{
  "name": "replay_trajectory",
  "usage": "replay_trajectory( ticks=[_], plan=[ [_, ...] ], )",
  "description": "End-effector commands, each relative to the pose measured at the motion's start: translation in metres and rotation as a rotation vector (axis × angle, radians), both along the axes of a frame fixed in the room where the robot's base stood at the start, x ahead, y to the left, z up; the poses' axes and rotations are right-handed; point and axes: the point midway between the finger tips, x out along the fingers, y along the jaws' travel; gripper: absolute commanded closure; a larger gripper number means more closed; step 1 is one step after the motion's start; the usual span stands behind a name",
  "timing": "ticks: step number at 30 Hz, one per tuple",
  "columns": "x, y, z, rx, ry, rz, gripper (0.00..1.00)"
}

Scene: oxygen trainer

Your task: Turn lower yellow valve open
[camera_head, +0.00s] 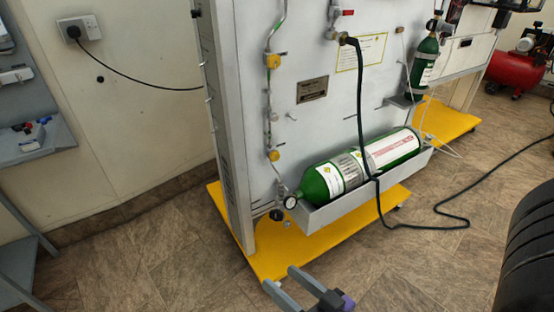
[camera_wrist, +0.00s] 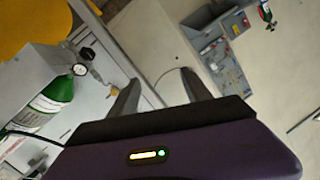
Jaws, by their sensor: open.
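The lower yellow valve (camera_head: 273,155) sits on a thin vertical pipe at the left part of the grey trainer panel, just above and left of the green cylinder's neck. My gripper (camera_head: 281,277) is open and empty at the bottom of the head view, low in front of the yellow base and well below the valve in the picture. In the tilted wrist view, my gripper (camera_wrist: 160,77) has its two fingers apart with nothing between them. A small yellow part (camera_wrist: 112,92) shows beside the left finger, partly hidden; I cannot tell for sure which valve it is.
An upper yellow valve (camera_head: 273,62) is on the same pipe. A large green cylinder (camera_head: 365,165) lies in a grey tray, with a gauge (camera_head: 291,203) at its left end. A black hose (camera_head: 360,110) hangs in front. Tiled floor (camera_head: 160,255) is clear at left.

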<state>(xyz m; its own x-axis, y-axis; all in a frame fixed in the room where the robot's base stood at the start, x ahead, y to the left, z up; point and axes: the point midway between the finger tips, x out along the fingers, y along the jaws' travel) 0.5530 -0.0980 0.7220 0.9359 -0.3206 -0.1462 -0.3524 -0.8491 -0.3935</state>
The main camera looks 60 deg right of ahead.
Motion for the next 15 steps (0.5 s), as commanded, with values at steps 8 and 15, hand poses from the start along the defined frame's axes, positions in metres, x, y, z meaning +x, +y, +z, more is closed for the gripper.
replay_trajectory(
  ticks=[8, 15],
  plan=[
    [0.042, -0.075, -0.020, 0.319, -0.173, -0.202, 0.43],
    [0.086, -0.183, -0.037, 0.876, -0.496, -0.388, 0.43]
  ],
)
